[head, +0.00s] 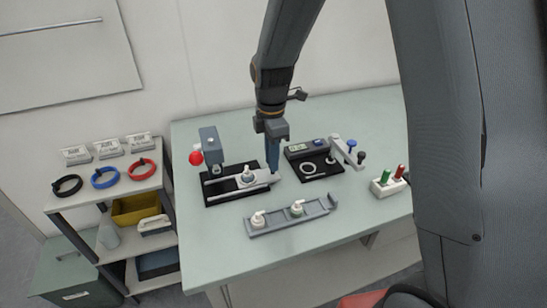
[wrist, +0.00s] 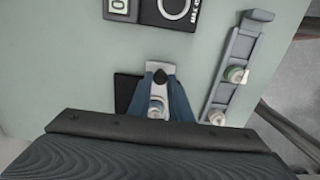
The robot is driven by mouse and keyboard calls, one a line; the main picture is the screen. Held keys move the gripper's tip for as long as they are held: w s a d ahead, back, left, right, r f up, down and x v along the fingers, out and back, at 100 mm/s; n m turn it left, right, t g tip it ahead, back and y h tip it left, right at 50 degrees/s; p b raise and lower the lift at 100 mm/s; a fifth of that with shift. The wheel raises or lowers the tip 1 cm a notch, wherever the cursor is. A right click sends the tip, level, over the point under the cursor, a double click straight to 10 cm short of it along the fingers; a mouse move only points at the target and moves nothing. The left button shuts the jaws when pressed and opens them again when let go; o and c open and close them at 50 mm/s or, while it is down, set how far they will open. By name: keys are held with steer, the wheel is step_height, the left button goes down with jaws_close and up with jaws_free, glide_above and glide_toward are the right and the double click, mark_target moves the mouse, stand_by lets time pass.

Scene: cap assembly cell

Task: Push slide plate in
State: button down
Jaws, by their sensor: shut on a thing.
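The slide plate (head: 262,183) is a light grey plate sticking out to the right of the press fixture's black base (head: 222,198). A white part (head: 248,174) sits on it. My gripper (head: 273,170) points down at the plate's right end. In the wrist view its blue fingers (wrist: 160,78) are closed around a small dark knob (wrist: 160,75) on the slide plate (wrist: 155,66). The white part (wrist: 157,106) shows between the fingers. The press head (head: 210,143), with a red ball handle (head: 196,158), stands at the base's left. The fingers partly hide the plate's end.
A grey rail tray (head: 275,223) with two white parts lies in front. A second black fixture (head: 322,172) with a display, ring and lever stands right. A white block (head: 382,190) holds a green and a red piece. A shelf with colored rings stands left of the table.

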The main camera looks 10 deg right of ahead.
mark_target(243, 173)
steer(key=a, duration=0.2)
steer(key=s+a, duration=0.1)
steer(key=a, duration=0.5)
steer(key=shift+s+a+p, duration=0.15)
steer(key=shift+s+p, duration=0.15)
steer(key=shift+p, duration=0.05)
steer(key=shift+a, duration=0.1)
steer(key=c, duration=1.6)
jaws_free()
steer(key=shift+s+a, duration=0.1)
steer(key=shift+a, duration=0.05)
steer(key=shift+d+r, duration=0.2)
step_height(243, 173, up, 7)
steer(key=shift+r+b, duration=0.2)
steer(key=shift+b, duration=0.7)
